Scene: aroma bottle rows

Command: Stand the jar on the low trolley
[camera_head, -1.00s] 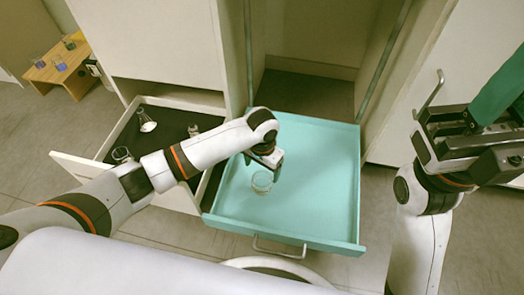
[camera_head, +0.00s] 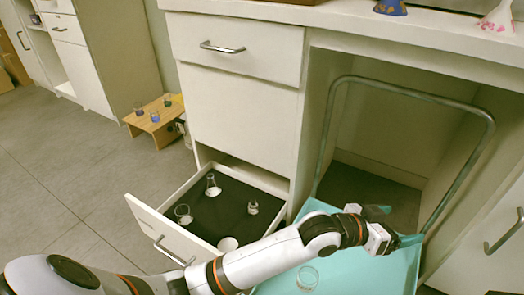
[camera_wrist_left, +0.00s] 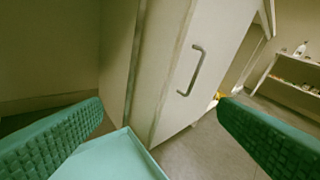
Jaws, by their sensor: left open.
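The low trolley (camera_head: 345,272) is a turquoise flat bed with a grey tube handle frame at its back. A small clear glass jar (camera_head: 307,278) stands on it, seen from above, and looks upright. My left gripper (camera_head: 396,226) is open and empty, over the trolley's right back part, to the right of the jar and apart from it. In the left wrist view its green ribbed fingers (camera_wrist_left: 160,112) are wide apart with nothing between them. The trolley's corner (camera_wrist_left: 112,158) shows below them; the jar does not show there. My right gripper is out of view.
An open drawer (camera_head: 160,233) left of the trolley holds several pieces of glassware, including a flask (camera_head: 212,185). A small wooden stand (camera_head: 155,122) stands farther left. The floor (camera_head: 70,185) at left is clear.

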